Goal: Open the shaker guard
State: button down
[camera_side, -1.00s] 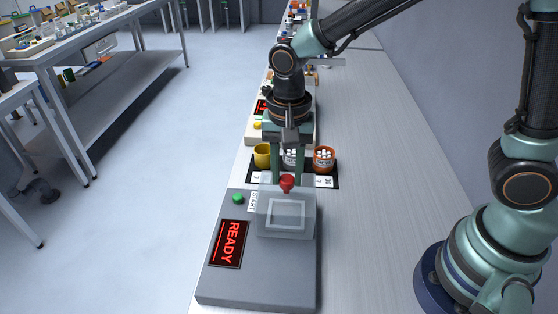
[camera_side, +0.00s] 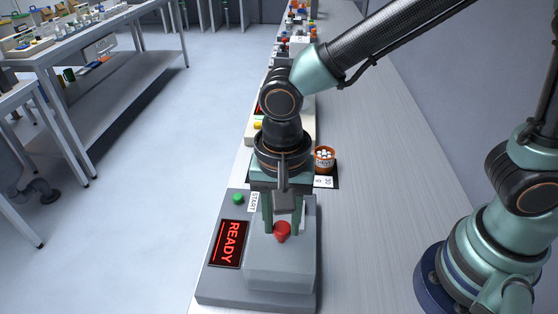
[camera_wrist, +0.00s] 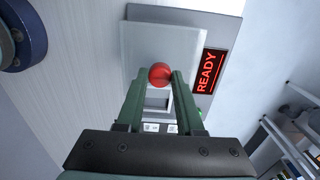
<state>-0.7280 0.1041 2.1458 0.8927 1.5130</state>
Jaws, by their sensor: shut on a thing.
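The shaker guard (camera_side: 279,264) is a pale translucent cover with a red knob (camera_side: 282,231) on top. It lies over the front part of a grey machine (camera_side: 225,287). My gripper (camera_side: 282,227) points down and is shut on the red knob. In the wrist view the knob (camera_wrist: 160,74) sits between the green fingertips (camera_wrist: 159,79), with the guard (camera_wrist: 150,42) beyond it. A rectangular recess (camera_wrist: 158,98) shows between the fingers, partly hidden by them.
A READY display (camera_side: 229,244) and a green START button (camera_side: 238,198) are on the machine's left side. An orange container (camera_side: 324,159) with white pieces stands behind, on a dark mat. The bench on the right is clear.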

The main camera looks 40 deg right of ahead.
jog(key=shift+s+a+r, duration=0.1)
jog(key=shift+s+a, duration=0.1)
jog(key=shift+a, duration=0.05)
jog(key=c, duration=0.5)
grip_release()
jog(key=shift+c, duration=0.2)
notch_tip(320, 180, up, 12)
jog(key=shift+d, duration=0.1)
